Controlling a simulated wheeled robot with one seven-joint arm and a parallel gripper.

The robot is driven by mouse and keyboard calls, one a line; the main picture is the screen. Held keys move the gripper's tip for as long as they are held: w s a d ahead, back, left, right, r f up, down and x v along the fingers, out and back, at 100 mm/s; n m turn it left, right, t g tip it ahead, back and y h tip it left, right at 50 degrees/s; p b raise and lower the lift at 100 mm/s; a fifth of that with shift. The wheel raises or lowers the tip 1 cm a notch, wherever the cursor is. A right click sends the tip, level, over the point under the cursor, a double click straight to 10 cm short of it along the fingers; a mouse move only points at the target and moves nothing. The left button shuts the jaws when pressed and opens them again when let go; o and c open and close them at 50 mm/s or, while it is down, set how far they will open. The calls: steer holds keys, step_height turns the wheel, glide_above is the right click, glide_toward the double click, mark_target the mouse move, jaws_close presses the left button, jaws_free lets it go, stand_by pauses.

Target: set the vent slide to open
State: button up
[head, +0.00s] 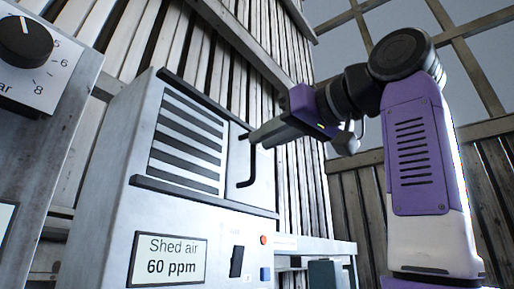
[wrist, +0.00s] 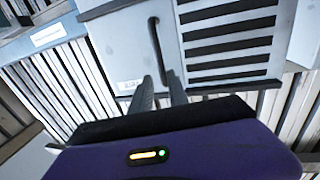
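The vent slide (head: 262,178) is a pale plate with a dark bar handle (head: 239,176) on the front of the grey blower housing (head: 112,150). It sits to the right of a slotted vent (head: 187,140) whose dark gaps show. In the wrist view the slide plate (wrist: 122,48) and handle (wrist: 156,42) lie left of the slots (wrist: 228,45). My gripper (head: 254,138) is at the handle's upper end in the head view. Its two fingers (wrist: 160,80) stand apart near one handle end; I cannot tell whether the handle is between them or touched.
A sign (head: 168,259) reads "Shed air 60 ppm". A black switch (head: 236,261), a red button (head: 263,240) and a blue block (head: 265,274) are below the vent. A dial (head: 25,40) is on a box at the left. Slatted wooden walls stand behind.

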steer(key=b+v, duration=0.1)
steer(key=v, duration=0.3)
steer(key=shift+s+d, duration=0.1)
steer(key=shift+s, duration=0.05)
steer(key=shift+r, duration=0.1)
stand_by(0.3)
